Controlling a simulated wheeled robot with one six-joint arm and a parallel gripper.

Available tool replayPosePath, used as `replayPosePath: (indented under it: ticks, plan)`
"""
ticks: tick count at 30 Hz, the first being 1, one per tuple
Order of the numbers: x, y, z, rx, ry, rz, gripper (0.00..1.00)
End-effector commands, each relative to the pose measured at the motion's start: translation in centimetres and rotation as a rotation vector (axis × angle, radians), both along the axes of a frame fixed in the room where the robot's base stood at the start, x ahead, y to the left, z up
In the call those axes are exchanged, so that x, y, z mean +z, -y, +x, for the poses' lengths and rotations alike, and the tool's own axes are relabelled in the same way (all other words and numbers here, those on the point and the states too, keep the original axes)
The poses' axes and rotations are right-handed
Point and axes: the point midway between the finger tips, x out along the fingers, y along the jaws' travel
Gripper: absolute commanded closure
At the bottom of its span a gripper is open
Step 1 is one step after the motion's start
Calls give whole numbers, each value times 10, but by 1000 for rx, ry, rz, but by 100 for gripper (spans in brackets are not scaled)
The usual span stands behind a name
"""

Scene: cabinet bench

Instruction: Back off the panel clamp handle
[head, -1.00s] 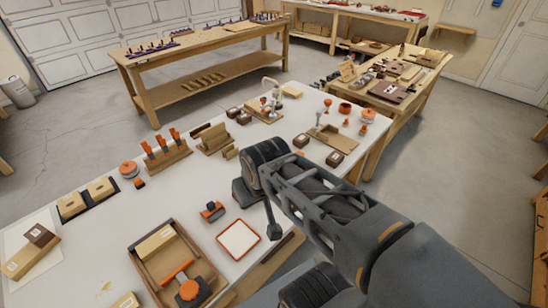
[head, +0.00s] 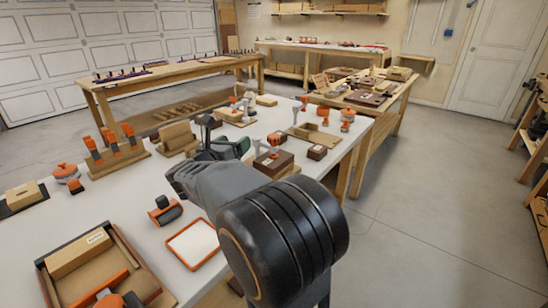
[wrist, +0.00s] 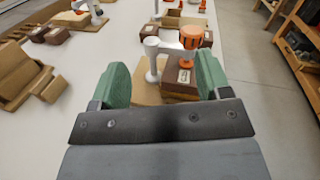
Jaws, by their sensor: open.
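A clamp with a white post and arm (wrist: 152,62) and an orange handle (wrist: 191,37) stands ahead of my gripper in the wrist view. Its handle (head: 274,139) also shows in the head view. The handle is above a dark brown block (wrist: 182,84) with a pale label, which sits by a wooden base. My gripper (wrist: 162,75) has its two green pads spread wide, with nothing held between them. The clamp shows beyond the gap, its handle towards the right pad. In the head view my gripper (head: 230,146) is partly hidden by my arm.
Other clamp fixtures (head: 246,104) and dark blocks (head: 317,152) stand farther along the white bench. Wooden holders (head: 177,138), an orange-rimmed tray (head: 194,246) and a wooden box (head: 70,262) lie at left and front. Open floor is to the right.

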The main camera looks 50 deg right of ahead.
Motion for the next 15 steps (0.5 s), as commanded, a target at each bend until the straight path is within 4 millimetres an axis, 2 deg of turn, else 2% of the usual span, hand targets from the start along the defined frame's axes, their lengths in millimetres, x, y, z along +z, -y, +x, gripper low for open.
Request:
replayPosePath:
  ticks: [1,5,11,15]
  plan:
    - [-17,5,-6,-64,51,17,29]
    - [-28,14,-19,-174,141,40,29]
    - [-30,37,-24,-219,179,46,29]
    - [-30,64,-22,-219,177,45,29]
